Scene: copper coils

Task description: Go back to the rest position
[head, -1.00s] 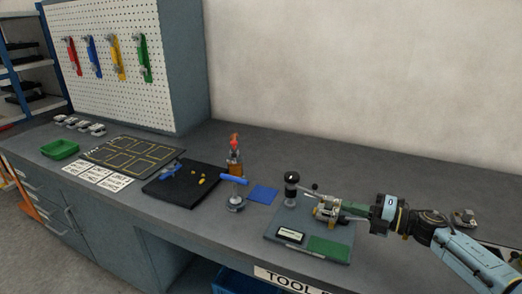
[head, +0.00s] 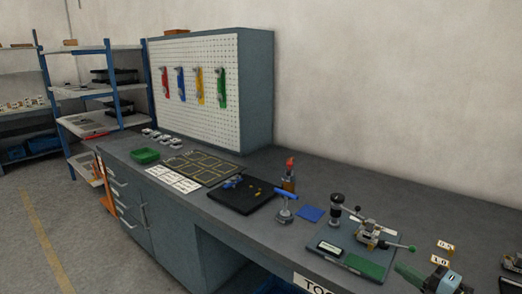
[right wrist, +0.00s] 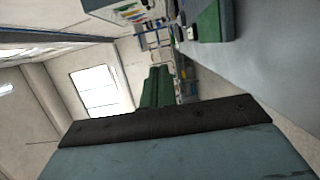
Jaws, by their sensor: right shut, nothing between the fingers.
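My right gripper (head: 415,275) shows at the lower right of the head view, with its green fingers shut and nothing between them. It is apart from the grey fixture board (head: 318,254), to the right of its green pad (head: 365,265). In the right wrist view the green fingers (right wrist: 158,88) lie together, pointing away over the room. Part of my right arm is cut off by the bottom edge of the head view. My left gripper is not in view.
The grey bench carries a black-topped post (head: 337,209), a clamp (head: 372,232), a blue-handled tool (head: 285,207), a blue square (head: 311,214), a black mat (head: 232,199) and a green tray (head: 145,155). Two small marked plates (head: 444,254) lie near my right gripper. The pegboard (head: 188,115) stands behind.

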